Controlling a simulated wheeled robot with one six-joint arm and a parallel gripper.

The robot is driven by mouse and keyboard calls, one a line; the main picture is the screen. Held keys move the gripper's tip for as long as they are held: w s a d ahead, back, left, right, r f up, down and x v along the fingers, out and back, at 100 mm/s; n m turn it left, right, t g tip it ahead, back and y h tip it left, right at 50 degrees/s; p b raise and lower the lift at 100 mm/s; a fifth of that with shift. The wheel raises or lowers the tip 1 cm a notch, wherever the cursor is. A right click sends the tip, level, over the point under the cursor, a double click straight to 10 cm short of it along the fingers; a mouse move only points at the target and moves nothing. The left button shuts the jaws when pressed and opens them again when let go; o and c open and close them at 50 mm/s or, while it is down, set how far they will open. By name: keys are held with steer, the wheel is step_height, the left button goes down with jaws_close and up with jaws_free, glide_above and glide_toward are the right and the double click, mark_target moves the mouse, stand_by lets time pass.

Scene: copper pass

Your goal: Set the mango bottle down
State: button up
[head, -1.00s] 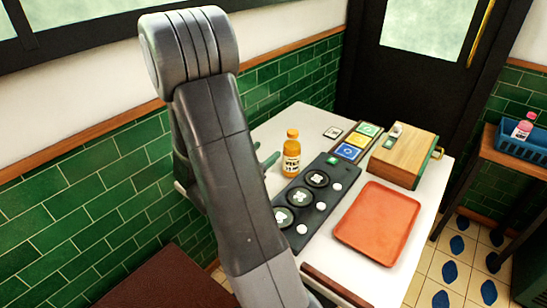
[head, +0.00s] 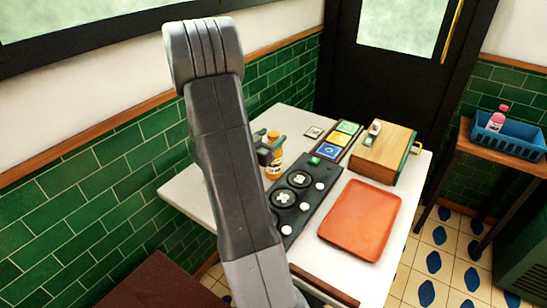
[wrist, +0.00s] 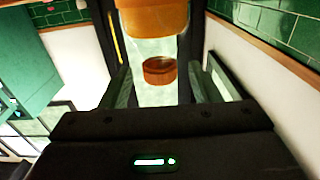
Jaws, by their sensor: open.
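The mango bottle (head: 274,163), orange with an orange cap and a printed label, stands upright on the white table (head: 188,192), left of the dark dial panel. My gripper (head: 268,148) is at the bottle's upper part, partly behind my arm. In the wrist view, which is upside down, the bottle's orange body (wrist: 152,18) is at the top edge and its brownish cap (wrist: 158,70) shows between the two finger sides. My gripper also shows there (wrist: 162,85), open, with gaps on both sides of the cap.
The dark panel (head: 318,168) with round dials lies right of the bottle. An orange-red tray (head: 360,218), a wooden box (head: 384,150) and coloured cards (head: 342,140) share the table. A blue basket (head: 510,136) with a pink bottle (head: 497,118) stands on a side table.

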steer(key=shift+x, duration=1)
steer(key=shift+c, duration=0.3)
jaws_close()
